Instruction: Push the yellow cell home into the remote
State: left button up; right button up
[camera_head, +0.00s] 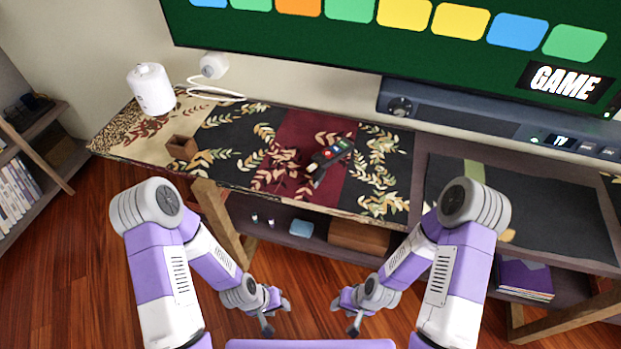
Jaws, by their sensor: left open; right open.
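The dark remote (332,154) with coloured buttons lies slantwise on the patterned cloth of the table, near the middle of the head view. A small pale or yellowish patch (313,168) shows at its lower left end; I cannot tell whether it is the yellow cell. My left gripper (277,318) is open and empty, low in front of the table. My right gripper (345,316) is open and empty beside it, to the right. Both are well apart from the remote and below the tabletop's front edge.
A small brown box (182,148) and a white canister (152,89) stand on the left of the table (240,150). A white device (213,66) with a cable is behind. A large screen (400,40) hangs at the back. A shelf below holds a blue item (301,229) and a wooden box (358,237).

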aim_at(312, 167)
jog(key=u, duration=1.65)
jog(key=i, duration=0.65)
jog(key=z, duration=1.95)
